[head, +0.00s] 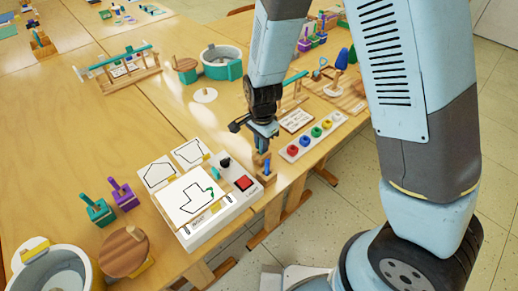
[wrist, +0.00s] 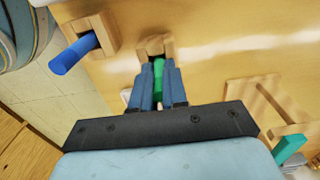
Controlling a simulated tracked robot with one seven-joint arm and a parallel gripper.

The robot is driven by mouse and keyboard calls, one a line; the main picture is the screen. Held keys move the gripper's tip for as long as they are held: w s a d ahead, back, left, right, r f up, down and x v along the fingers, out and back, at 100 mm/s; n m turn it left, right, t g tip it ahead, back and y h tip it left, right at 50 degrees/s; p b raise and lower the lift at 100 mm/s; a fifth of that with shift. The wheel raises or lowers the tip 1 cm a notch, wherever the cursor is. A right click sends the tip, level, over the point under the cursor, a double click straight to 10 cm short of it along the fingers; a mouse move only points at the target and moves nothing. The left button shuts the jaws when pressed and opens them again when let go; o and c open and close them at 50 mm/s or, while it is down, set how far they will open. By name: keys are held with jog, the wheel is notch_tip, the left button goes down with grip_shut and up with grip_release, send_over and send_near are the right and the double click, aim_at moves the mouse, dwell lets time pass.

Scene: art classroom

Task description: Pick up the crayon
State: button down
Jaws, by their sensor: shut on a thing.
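My gripper (wrist: 160,92) is shut on a green crayon (wrist: 158,68) in the wrist view. The crayon's far end is at a small wooden holder (wrist: 168,43); I cannot tell whether it still sits in it. A second wooden holder (wrist: 101,31) to the left holds a thick blue crayon (wrist: 73,56). In the head view my gripper (head: 262,150) points down over the table's right edge area, just right of the white box. The green crayon is hard to make out there.
A white box (head: 241,199) with a red button and drawing cards stands left of my gripper. A white board with coloured rings (head: 293,150) lies to its right. A wooden frame (wrist: 255,95) and a teal piece (wrist: 289,149) show at right in the wrist view. The table's edge is close.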

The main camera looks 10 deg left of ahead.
jog(key=shift+r, duration=0.1)
notch_tip(320, 180, up, 10)
jog(key=shift+f, duration=0.1)
dwell(0.6)
jog(key=c, duration=1.7)
grip_release()
jog(key=shift+c, duration=0.2)
grip_shut()
